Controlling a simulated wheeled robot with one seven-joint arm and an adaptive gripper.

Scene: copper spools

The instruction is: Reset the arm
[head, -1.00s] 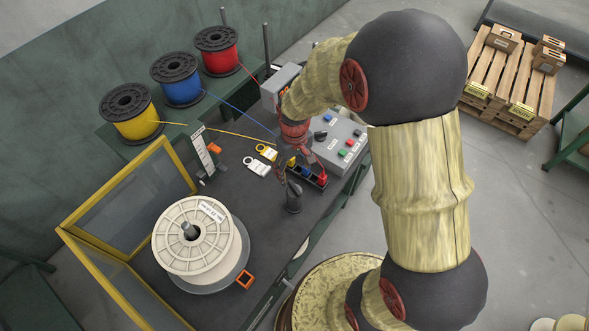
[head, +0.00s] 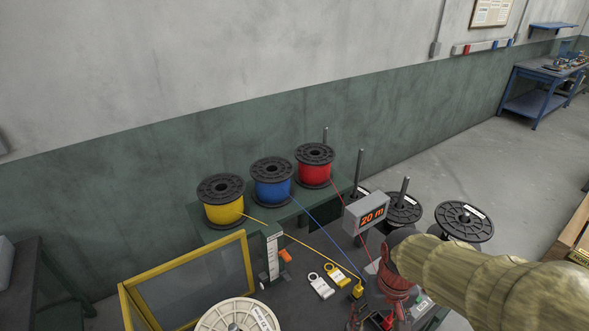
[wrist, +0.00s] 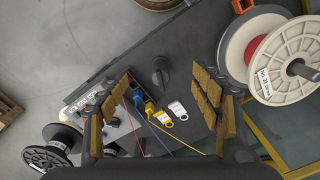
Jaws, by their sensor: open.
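My arm (head: 500,280) enters the head view from the lower right, large and pale yellow. Its red wrist end hangs over the dark bench. My gripper (wrist: 160,110) shows in the wrist view with its padded fingers spread wide. Nothing is held between them. Below the fingers I see the wire holder with blue and yellow ends (wrist: 148,107), a black knob (wrist: 160,72) and two tags, a white one (wrist: 177,110) and a yellow one (wrist: 163,119). The fingertips are hard to make out in the head view.
Yellow (head: 222,205), blue (head: 271,182) and red (head: 315,166) wire spools stand on a shelf behind the bench, with wires running forward. A white spool (head: 237,318) and a yellow-framed guard (head: 200,285) are in front. Dark spools (head: 464,220) stand at the right.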

